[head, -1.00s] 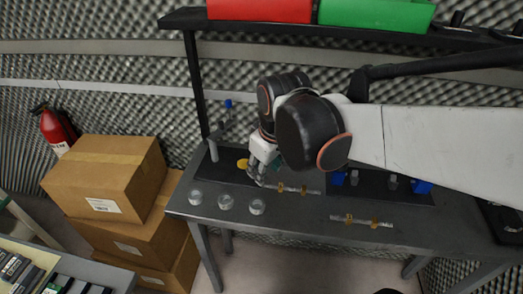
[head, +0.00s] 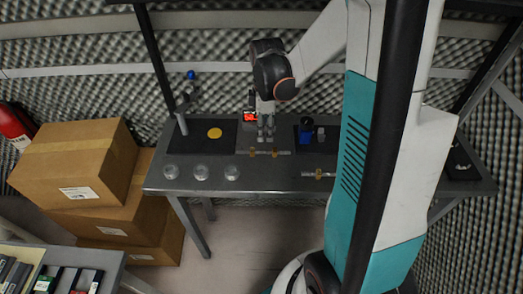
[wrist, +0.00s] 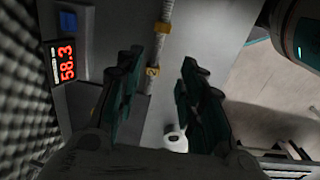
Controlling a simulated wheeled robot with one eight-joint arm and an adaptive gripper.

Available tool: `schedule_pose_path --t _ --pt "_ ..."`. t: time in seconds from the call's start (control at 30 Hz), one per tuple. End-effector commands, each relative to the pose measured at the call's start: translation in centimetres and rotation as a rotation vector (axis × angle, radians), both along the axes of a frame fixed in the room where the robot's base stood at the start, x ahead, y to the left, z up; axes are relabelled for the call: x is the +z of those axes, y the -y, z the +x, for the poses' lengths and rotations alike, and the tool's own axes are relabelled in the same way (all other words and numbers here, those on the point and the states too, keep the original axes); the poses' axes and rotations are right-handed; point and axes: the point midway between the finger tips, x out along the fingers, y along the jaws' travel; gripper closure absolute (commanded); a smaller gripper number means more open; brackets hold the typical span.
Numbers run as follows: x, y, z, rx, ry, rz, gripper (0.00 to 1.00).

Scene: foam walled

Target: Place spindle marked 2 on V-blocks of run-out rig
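A thin pale spindle with amber bands (head: 265,153) lies near the front of the bench, and a similar spindle (head: 318,174) lies right of it. My gripper (head: 266,135) hangs just behind the first spindle. In the wrist view, my gripper (wrist: 162,100) is open, its dark fingers apart and nothing clamped. A banded rod (wrist: 160,50) shows beyond the fingers. On the dark mat to the right, a blue block (head: 305,130) and a small grey block (head: 320,133) look like part of the run-out rig; my arm hides the rest.
A red-digit display (head: 250,116) reading 58.3 in the wrist view (wrist: 62,60) stands behind my gripper. A yellow disc (head: 214,133) and a blue-topped stand (head: 183,122) are left. Cardboard boxes (head: 80,165) are stacked left of the bench.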

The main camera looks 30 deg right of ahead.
Motion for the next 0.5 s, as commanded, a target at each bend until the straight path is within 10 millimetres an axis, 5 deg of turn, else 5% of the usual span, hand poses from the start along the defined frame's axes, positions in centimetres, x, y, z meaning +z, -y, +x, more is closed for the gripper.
schedule_pose_path --t 0.2,0.5 --pt "-3.9 0.0 0.1 -0.001 0.001 -0.001 0.64" --pt "-5.6 -0.1 0.2 -0.001 0.001 -0.001 0.64"
